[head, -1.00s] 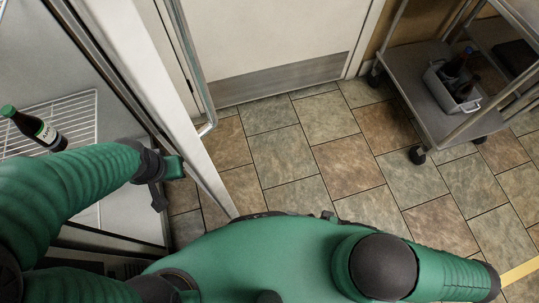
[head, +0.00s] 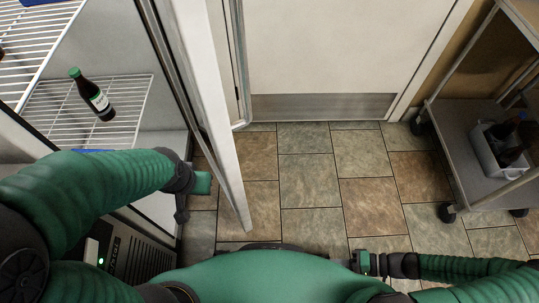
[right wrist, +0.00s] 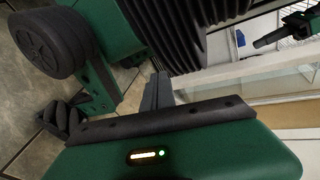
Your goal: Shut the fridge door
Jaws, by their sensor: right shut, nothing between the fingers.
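The fridge door (head: 213,120) stands open in the head view, seen nearly edge-on, with a long metal handle (head: 238,65) on its right side. The fridge interior lies to its left, with wire shelves (head: 45,105) and a dark green-capped bottle (head: 93,95) on one. My left gripper (head: 182,212) is low at the opening, on the inner side of the door and close to it; its fingers are too small to read, and contact is unclear. My right gripper (head: 362,263) is shut and empty, low in front of my body, well right of the door; its fingers show in the right wrist view (right wrist: 158,92).
A closed white room door (head: 340,50) with a metal kick plate is behind the fridge door. A wheeled cart (head: 465,165) holding a grey tub (head: 497,150) stands at the right. The tiled floor (head: 320,180) between is clear.

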